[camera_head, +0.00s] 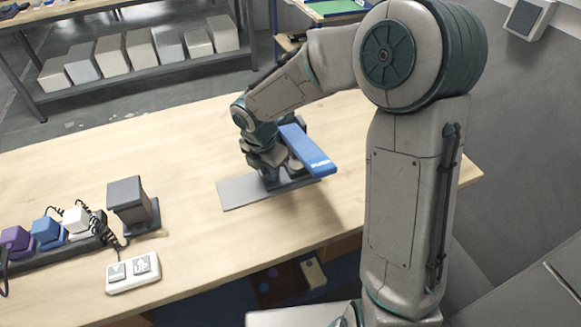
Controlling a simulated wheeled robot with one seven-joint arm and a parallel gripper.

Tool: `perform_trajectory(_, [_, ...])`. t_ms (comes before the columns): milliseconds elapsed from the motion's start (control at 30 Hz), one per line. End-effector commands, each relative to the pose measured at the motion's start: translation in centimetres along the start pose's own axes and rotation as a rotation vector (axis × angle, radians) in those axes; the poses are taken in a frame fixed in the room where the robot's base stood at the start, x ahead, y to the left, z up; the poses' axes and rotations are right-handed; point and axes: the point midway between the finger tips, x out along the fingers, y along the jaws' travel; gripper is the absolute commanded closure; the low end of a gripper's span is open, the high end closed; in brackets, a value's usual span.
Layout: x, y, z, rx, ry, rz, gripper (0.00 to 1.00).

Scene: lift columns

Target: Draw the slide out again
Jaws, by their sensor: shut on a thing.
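A blue bar with white lettering on its near end, which looks like the slide (308,148), points toward the front right above the table. Below it a flat grey plate (240,193) lies on the wooden table, with a dark support standing on it under the bar. My gripper (268,166) is low over the plate, at the left side of the bar. It is shut on the slide, but its fingertips and the exact contact are largely hidden by my wrist.
A dark grey column on a foot (128,203) stands to the left. A white two-button box (133,271) and a power strip with purple, blue and white plugs (48,248) lie near it. The table (160,150) is clear behind them. Several pale blocks sit on a back shelf.

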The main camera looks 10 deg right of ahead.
Motion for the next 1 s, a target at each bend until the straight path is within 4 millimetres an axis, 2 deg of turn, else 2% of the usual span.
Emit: perform_trajectory(1000, [-0.8,3.1,-5.5,-0.003,0.002,0.000,0.93])
